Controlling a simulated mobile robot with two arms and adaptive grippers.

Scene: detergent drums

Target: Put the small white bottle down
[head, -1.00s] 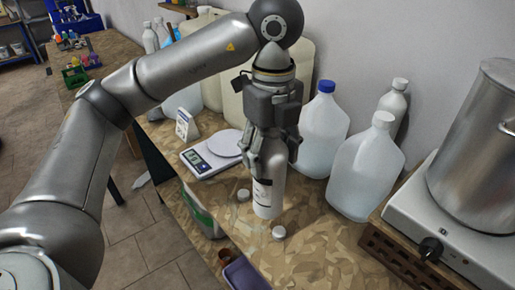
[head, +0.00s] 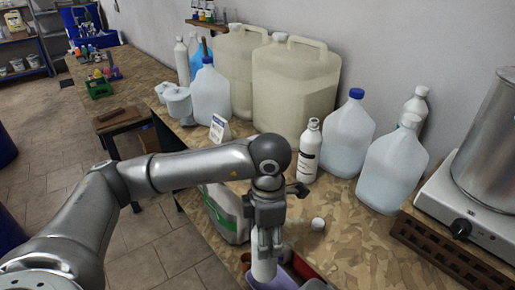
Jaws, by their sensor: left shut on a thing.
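My left gripper (head: 265,248) is shut on the small white bottle (head: 264,267), a plain white cylinder pointing downward below the fingers. The fingers hide its upper part, and no label shows on the visible side. It appears in front of the purple container (head: 283,282) near the table's front edge. I cannot tell how far its base is from anything below. Another white bottle (head: 308,155) with a dark label stands upright behind the gripper. My right gripper is not in view.
A white cap (head: 318,224) lies on the table right of my gripper. Two water jugs (head: 348,140) (head: 391,172), beige drums (head: 294,90) and a hot plate (head: 470,205) with a pot stand behind and right. Some patterned tabletop (head: 355,240) is clear.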

